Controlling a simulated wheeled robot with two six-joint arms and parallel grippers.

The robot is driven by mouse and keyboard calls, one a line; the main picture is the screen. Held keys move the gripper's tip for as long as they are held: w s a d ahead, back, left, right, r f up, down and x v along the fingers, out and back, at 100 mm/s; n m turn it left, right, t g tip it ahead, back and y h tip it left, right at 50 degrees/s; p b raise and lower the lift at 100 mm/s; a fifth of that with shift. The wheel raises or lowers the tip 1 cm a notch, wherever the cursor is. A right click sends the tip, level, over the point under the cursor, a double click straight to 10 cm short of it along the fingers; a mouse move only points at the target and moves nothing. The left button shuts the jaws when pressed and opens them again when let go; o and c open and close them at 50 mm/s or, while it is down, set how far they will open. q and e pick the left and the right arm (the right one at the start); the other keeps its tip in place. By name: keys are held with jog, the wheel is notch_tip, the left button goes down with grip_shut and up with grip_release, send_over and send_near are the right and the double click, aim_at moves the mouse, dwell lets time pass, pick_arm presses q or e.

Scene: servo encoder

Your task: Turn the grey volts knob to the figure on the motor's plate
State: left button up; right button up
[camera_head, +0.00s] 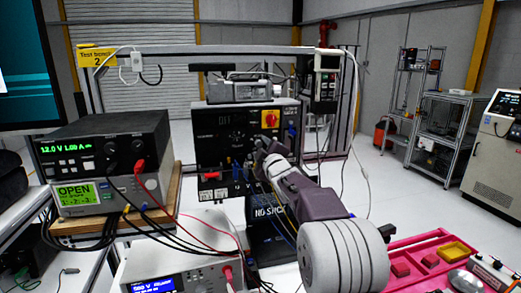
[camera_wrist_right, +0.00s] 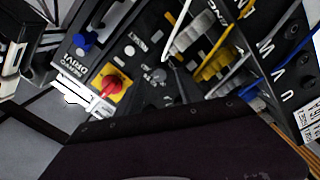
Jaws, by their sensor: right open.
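My right gripper (camera_head: 268,150) is open at the front of a black upright panel (camera_head: 228,130), its arm reaching in from the lower right. It hides part of that panel. In the right wrist view a small grey round knob (camera_wrist_right: 158,75) shows on the black panel, to the right of a red knob (camera_wrist_right: 112,85) on a yellow plate. I cannot tell whether this grey knob is the volts knob. My dark wrist fills the bottom of that view, and the fingertips are not clear there. The motor's plate is not identifiable. My left gripper is out of view.
Grey and yellow ridged plugs (camera_wrist_right: 215,62) with cables stand close to the wrist. A power supply (camera_head: 100,150) showing 12.0V 1.00A sits at left, with red and black leads hanging in front. A pink tray (camera_head: 415,240) lies at the lower right.

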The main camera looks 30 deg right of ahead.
jog(key=b+v, duration=0.1)
jog(key=v, duration=0.6)
